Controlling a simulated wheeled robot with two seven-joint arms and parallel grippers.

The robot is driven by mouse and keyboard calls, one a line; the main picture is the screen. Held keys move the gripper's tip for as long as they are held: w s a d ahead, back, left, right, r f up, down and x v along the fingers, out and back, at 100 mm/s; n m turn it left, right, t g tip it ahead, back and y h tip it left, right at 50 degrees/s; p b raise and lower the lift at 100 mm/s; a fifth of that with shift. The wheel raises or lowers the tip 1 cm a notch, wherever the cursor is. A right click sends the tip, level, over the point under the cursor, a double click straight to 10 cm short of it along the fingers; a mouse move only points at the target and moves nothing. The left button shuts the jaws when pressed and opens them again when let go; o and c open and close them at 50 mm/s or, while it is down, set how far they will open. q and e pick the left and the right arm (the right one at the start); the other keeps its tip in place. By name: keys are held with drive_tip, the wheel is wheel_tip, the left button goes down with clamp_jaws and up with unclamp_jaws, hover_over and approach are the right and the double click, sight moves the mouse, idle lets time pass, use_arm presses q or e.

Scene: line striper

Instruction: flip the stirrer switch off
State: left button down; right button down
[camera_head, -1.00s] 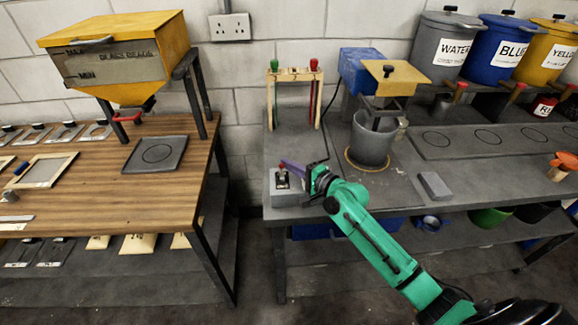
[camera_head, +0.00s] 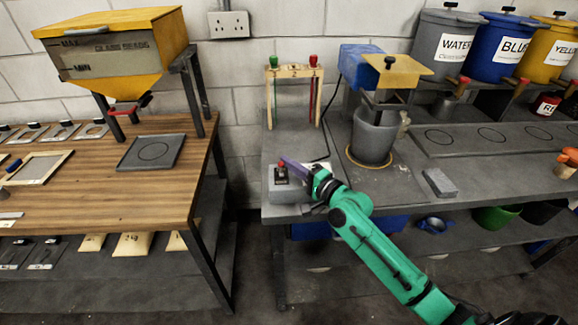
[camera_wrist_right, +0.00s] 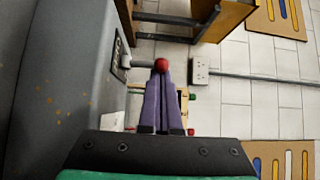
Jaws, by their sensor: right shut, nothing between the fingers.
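The stirrer switch is a grey box (camera_head: 285,193) at the front left corner of the grey bench. Its lever has a red knob, which shows in the right wrist view (camera_wrist_right: 161,66) with a pale stem running left to a dark plate. My right gripper (camera_head: 287,163) is shut and empty, with its purple fingertips at the red knob. In the right wrist view the fingertips (camera_wrist_right: 163,78) overlap the knob's lower edge; I cannot tell whether they touch it. The stirrer (camera_head: 385,95) stands over a grey bucket (camera_head: 373,138) on the bench. My left gripper is not in view.
A wooden rack (camera_head: 294,72) with a green and a red handle stands behind the switch box. A grey block (camera_head: 440,183) lies right of my right arm. A wooden table (camera_head: 70,190) stands left, across a gap. Labelled tubs line the back right.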

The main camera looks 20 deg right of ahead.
drive_tip(key=shift+s+a, duration=0.2)
drive_tip(key=shift+s, duration=0.2)
drive_tip(key=shift+s+d+f, duration=0.15)
drive_tip(key=shift+s+d, duration=0.1)
drive_tip(key=b+v, duration=0.5)
drive_tip(key=v, duration=0.8)
drive_tip(key=shift+s+r, duration=0.25)
drive_tip(key=shift+s, duration=0.15)
